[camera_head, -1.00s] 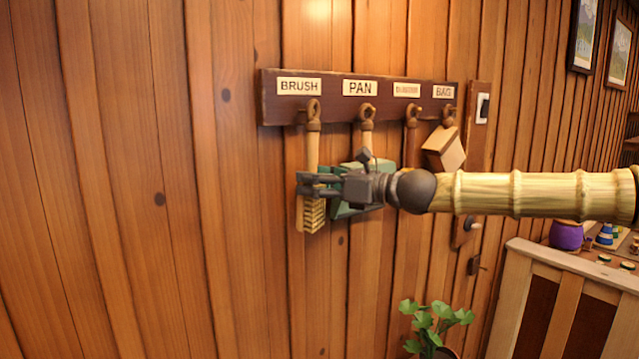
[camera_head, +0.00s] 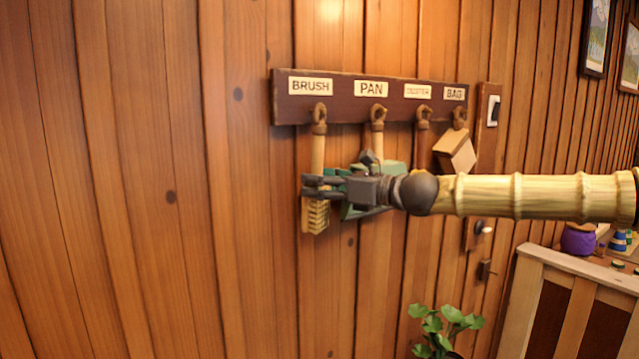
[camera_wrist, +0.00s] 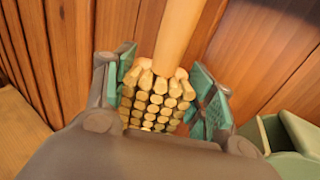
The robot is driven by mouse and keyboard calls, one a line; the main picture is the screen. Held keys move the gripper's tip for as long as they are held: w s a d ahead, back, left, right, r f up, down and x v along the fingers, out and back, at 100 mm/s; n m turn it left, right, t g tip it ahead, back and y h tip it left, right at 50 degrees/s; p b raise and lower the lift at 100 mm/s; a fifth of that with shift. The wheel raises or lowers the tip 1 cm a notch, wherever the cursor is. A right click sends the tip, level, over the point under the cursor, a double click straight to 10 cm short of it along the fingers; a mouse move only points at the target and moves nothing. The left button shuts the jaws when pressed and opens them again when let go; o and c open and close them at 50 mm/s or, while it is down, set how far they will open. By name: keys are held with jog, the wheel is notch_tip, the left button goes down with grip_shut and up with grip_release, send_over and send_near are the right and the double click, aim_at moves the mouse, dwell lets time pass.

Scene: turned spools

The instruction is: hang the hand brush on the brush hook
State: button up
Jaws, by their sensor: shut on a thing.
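The hand brush (camera_head: 317,214) hangs upright below the BRUSH label, handle up and bristles down. The top of its handle meets the brush hook (camera_head: 319,112); whether the loop is fully over the hook is too small to tell. My gripper (camera_head: 312,187) reaches in from the right and is shut on the brush near the top of its bristle block. In the wrist view the brush (camera_wrist: 157,98) shows its pale bristle tufts and handle between my two green-padded fingers (camera_wrist: 165,92).
The hook board (camera_head: 340,84) is on the plank wall. A green pan (camera_head: 360,211) hangs right beside the brush, partly behind my gripper. A duster handle (camera_head: 421,138) and a box-shaped bag (camera_head: 455,150) hang farther right. A plant (camera_head: 440,330) stands below. The wall at left is clear.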

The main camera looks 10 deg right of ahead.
jog(key=shift+d, duration=0.1)
jog(key=o, duration=1.5)
jog(key=shift+d, duration=0.15)
jog(key=shift+o, duration=0.2)
jog(key=shift+a, duration=0.2)
